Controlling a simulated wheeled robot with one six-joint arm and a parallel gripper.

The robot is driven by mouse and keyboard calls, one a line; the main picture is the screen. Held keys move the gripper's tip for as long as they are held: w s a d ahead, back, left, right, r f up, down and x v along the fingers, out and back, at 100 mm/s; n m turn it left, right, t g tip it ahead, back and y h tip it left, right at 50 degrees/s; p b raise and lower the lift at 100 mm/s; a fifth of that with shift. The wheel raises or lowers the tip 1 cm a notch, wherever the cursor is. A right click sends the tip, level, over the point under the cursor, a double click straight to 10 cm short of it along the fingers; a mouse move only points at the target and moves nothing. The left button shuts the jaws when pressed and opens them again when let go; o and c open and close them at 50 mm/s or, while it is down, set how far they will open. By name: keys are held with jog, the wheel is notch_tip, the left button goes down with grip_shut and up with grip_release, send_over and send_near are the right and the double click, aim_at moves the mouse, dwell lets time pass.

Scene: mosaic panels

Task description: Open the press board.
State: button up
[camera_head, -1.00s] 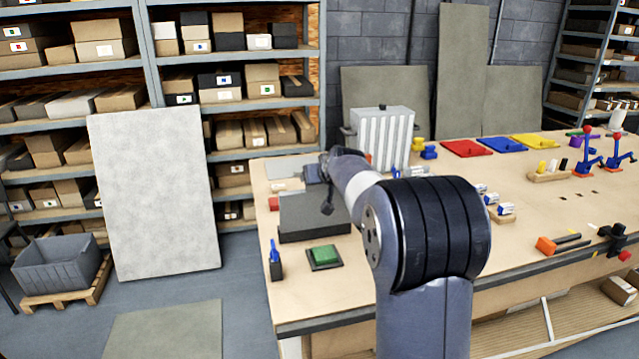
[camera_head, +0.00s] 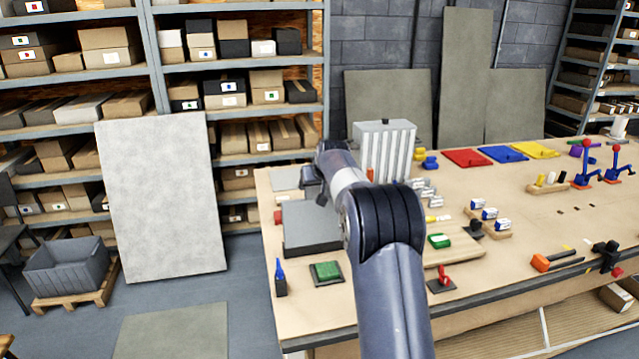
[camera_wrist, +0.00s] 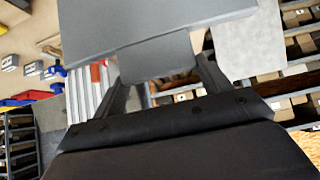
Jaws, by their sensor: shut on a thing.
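A grey slab-like board (camera_head: 312,222), which looks like the press board, lies on the left part of the workbench. My arm reaches over its right side, and part of it is hidden behind the arm. In the wrist view, my gripper (camera_wrist: 160,68) is shut on a short grey tab (camera_wrist: 155,52), with one dark finger on each side. The tab adjoins a wider grey plate (camera_wrist: 140,22) that fills the top of that view. In the head view my gripper's fingertips are hidden or too small to make out. I cannot tell how far the board is open.
A green button block (camera_head: 327,272) and a blue-topped holder (camera_head: 280,278) stand near the front left edge. A ribbed light box (camera_head: 385,150) stands behind my wrist. A wooden board with a green piece (camera_head: 439,241) and a red-handled part (camera_head: 442,279) are right of my arm.

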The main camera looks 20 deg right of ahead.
jog(key=shift+w+f, duration=0.2)
jog(key=shift+f, duration=0.05)
dwell(0.3)
jog(key=o, duration=1.4)
jog(key=shift+r, duration=0.1)
jog(key=shift+r, duration=0.1)
jog(key=b+v, duration=0.3)
jog(key=v, duration=0.7)
jog(key=shift+s+r, duration=0.2)
jog(key=shift+r, duration=0.1)
jog(key=p+x, duration=0.3)
jog(key=x, duration=0.7)
jog(key=shift+w+f, duration=0.25)
jog(key=shift+f, duration=0.05)
